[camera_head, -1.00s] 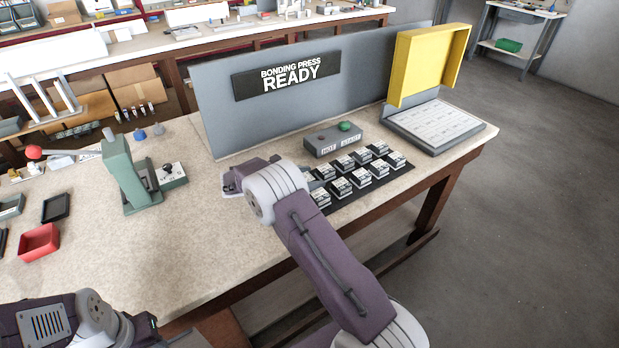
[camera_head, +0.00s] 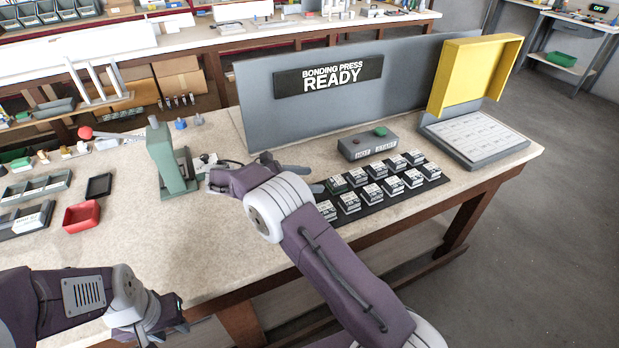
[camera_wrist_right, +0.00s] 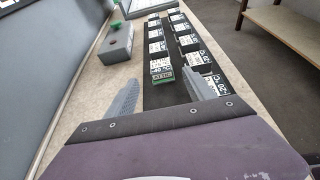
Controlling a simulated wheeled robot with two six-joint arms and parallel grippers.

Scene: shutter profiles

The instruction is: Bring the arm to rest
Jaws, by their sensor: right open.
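My right arm reaches over the bench from the lower right, its purple and grey wrist above the bench left of a black mat (camera_head: 441,180). The mat holds two rows of small labelled blocks (camera_head: 350,203). My right gripper (camera_head: 319,188) points right toward the near-left blocks, partly hidden by the wrist. In the right wrist view its two grey fingers (camera_wrist_right: 165,95) are apart, with nothing gripped between them; a green-edged block (camera_wrist_right: 161,70) lies beyond the tips. My left gripper (camera_head: 168,328) is low at the bench's front edge; its fingers do not show clearly.
A green hand press (camera_head: 170,160) with a red knob stands just left of my right wrist. A grey button box (camera_head: 372,145) and panel reading READY (camera_head: 328,78) are behind. A yellow-lidded press (camera_head: 470,80) stands right. A red tray (camera_head: 82,216) lies left.

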